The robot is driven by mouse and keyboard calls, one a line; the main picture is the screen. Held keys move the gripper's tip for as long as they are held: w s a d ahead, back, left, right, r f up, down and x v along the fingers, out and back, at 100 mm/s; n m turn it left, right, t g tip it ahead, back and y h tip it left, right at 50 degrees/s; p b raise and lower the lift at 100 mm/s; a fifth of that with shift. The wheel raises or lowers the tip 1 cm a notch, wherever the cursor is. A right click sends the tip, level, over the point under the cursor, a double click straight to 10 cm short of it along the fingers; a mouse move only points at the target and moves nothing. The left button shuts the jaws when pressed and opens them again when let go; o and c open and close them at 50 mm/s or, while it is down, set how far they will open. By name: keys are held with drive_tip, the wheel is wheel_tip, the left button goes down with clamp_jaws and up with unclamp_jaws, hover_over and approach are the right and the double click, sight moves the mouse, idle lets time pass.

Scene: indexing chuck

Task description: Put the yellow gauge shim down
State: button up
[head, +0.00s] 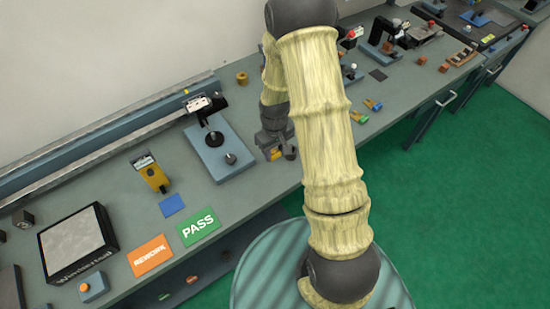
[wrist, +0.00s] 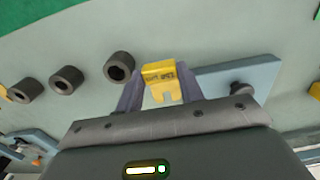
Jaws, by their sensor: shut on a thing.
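The yellow gauge shim (wrist: 160,72) is a small block with dark lettering and a notch in its near edge. My gripper (wrist: 160,88) is shut on it, with one dark finger on each side, in the wrist view. In the head view my gripper (head: 275,153) is over the bench just right of the blue fixture plate, and a bit of the yellow shim (head: 275,154) shows at its fingers. My arm covers part of the bench there. I cannot tell how high the shim is above the bench.
The blue fixture plate (head: 219,160) with a dark knob stands close left of my gripper. Several dark hollow cylinders, one of them near the fingers (wrist: 119,66), are in the wrist view. A green PASS card (head: 198,226), orange REWORK card (head: 150,255) and blue square (head: 172,205) lie further left.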

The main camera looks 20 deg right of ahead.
sight(275, 153)
wheel_tip(275, 153, up, 4)
drive_tip(key=shift+r+b, duration=0.1)
drive_tip(key=shift+b, duration=0.25)
drive_tip(key=shift+w, duration=0.1)
drive_tip(key=shift+d, duration=0.15)
